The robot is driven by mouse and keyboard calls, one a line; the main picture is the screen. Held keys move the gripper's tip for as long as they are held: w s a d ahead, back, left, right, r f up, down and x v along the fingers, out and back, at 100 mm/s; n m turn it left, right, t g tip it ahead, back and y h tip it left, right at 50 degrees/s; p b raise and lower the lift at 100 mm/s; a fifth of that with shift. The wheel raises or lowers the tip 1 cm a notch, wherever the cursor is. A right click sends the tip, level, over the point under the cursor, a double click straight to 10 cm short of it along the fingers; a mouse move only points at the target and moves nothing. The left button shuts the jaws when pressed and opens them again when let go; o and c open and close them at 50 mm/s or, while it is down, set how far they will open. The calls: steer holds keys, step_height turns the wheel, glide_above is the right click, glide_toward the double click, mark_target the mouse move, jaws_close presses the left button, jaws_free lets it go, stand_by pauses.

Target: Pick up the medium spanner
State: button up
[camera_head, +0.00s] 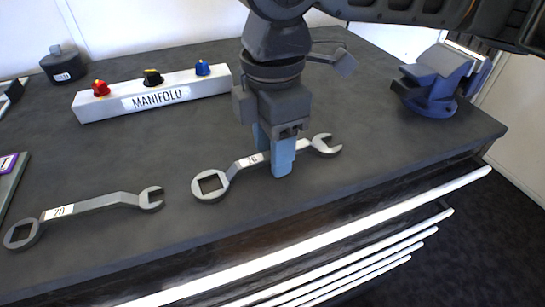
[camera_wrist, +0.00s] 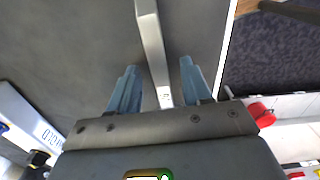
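A grey spanner (camera_head: 212,186) with a white label that looks like 26 lies in the middle of the dark bench top, near its front edge. A second spanner (camera_head: 100,203), labelled 20, lies to its left. I cannot tell for certain which is the medium one. My gripper (camera_head: 273,155) points down over the handle of the middle spanner, one finger on each side. In the wrist view the handle (camera_wrist: 152,45) runs between the two blue fingers (camera_wrist: 158,72), with gaps on both sides, so the gripper is open. The near finger hides part of the handle.
A white manifold block (camera_head: 155,94) with red, black and blue knobs stands behind the spanners. A blue-grey vise (camera_head: 437,82) stands at the right bench end. A small dark container (camera_head: 64,66) is at the back left. Drawers with long white handles (camera_head: 330,238) are below the front edge.

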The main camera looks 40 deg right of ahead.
jaws_close()
stand_by(0.5)
steer(key=shift+r, duration=0.8)
step_height(320, 180, up, 3)
steer(key=shift+f+p, duration=0.1)
steer(key=shift+p, duration=0.2)
steer(key=s+d+r, duration=0.6)
steer(key=d, duration=0.3)
steer(key=shift+s+d+r, duration=0.15)
steer(key=shift+d+r, duration=0.2)
steer(key=shift+d, duration=0.05)
